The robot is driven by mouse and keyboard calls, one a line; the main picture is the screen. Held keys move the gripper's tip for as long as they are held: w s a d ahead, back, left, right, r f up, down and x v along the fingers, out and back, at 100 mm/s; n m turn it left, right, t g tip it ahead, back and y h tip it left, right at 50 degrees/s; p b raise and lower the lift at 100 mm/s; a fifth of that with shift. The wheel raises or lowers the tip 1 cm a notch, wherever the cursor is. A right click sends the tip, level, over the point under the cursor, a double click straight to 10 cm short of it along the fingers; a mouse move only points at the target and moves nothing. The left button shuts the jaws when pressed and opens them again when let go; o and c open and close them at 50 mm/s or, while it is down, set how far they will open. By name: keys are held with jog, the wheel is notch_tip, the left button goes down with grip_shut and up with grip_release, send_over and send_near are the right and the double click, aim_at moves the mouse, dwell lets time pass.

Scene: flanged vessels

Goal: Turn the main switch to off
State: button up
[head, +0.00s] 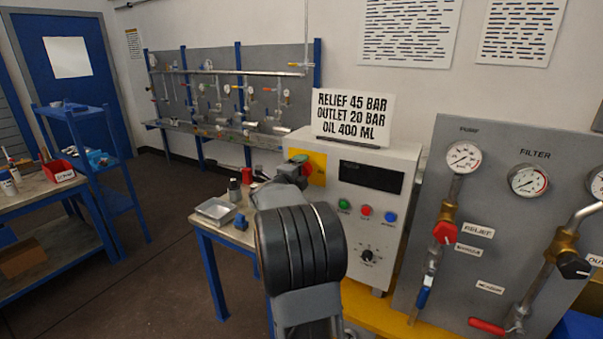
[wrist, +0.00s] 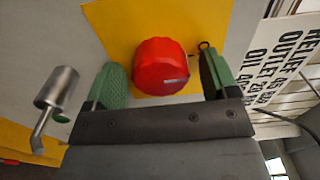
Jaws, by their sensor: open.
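The main switch, a red knob (wrist: 161,67) on a yellow plate (wrist: 120,22), shows in the wrist view with a pale mark on its face. My gripper (wrist: 163,78) is open, with one green-padded finger on each side of the knob. I cannot tell whether the pads touch it.
The white control cabinet (head: 400,160) has a dark display (head: 371,177), coloured buttons and a small black knob (head: 368,256). A sign (head: 352,118) stands on top. A gauge panel (head: 470,260) with valves is at right. A metal tray (head: 216,211) lies on the bench at left.

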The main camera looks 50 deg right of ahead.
jog(key=b+v, duration=0.2)
jog(key=v, duration=1.1)
jog(key=shift+a+b, duration=0.3)
jog(key=shift+a, duration=0.05)
